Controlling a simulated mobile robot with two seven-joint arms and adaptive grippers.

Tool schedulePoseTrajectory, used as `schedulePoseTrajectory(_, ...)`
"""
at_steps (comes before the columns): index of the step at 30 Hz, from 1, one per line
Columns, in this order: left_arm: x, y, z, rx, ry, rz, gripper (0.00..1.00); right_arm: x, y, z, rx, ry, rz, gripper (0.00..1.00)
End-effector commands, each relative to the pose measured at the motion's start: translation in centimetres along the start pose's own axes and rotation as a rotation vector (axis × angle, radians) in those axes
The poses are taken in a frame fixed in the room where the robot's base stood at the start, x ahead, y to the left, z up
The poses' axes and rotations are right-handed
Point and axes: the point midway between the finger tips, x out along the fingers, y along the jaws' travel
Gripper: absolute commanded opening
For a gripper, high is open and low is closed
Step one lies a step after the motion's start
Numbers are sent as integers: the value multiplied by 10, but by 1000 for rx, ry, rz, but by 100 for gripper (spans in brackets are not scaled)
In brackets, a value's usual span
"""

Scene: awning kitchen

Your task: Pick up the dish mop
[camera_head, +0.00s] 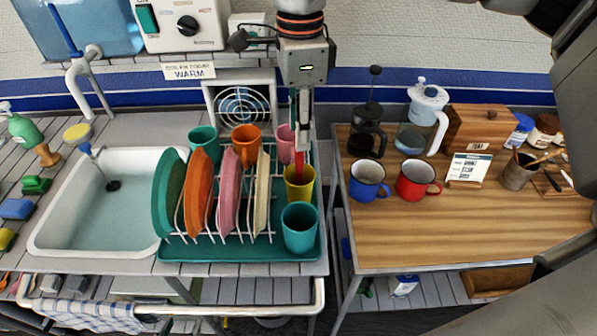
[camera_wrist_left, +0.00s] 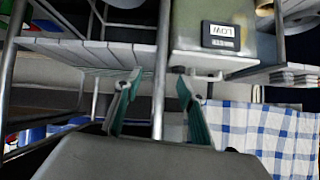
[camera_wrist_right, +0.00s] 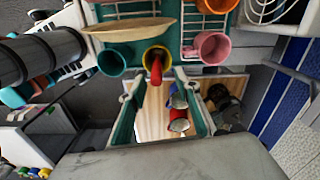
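A red handle (camera_head: 299,168) stands up out of a yellow cup (camera_head: 300,190) on the dish rack; its lower end is hidden in the cup. It may be the dish mop. My right gripper (camera_head: 303,140) points down just above the red handle. In the right wrist view, my right gripper (camera_wrist_right: 160,100) is open, with the red handle (camera_wrist_right: 156,70) apart from both fingers. My left gripper (camera_wrist_left: 155,95) is open and empty, low near a checked towel (camera_wrist_left: 265,135).
Plates and several cups crowd the rack on a teal tray (camera_head: 190,250). The sink (camera_head: 50,225) lies to the left. Blue (camera_head: 367,178) and red (camera_head: 417,180) mugs and a French press (camera_head: 368,130) stand on the wooden table (camera_head: 440,235); its front is clear.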

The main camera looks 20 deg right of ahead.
Motion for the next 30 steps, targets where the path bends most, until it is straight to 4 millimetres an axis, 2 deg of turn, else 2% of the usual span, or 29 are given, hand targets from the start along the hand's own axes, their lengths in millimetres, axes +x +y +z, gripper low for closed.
schedulePoseTrajectory(16, 0, 1, 3, -1, -6, 1, 40, 66, 6, 1, -1, -2, 4, 32)
schedulePoseTrajectory(20, 0, 1, 3, 0, -6, 1, 40, 74, 6, 1, -1, -2, 4, 32)
schedulePoseTrajectory(26, 0, 1, 3, 0, -5, 1, 40, 74, 6, 1, -2, -3, 3, 32)
schedulePoseTrajectory(30, 0, 1, 3, 0, -5, 1, 40, 74, 6, 1, -2, -3, 3, 0)
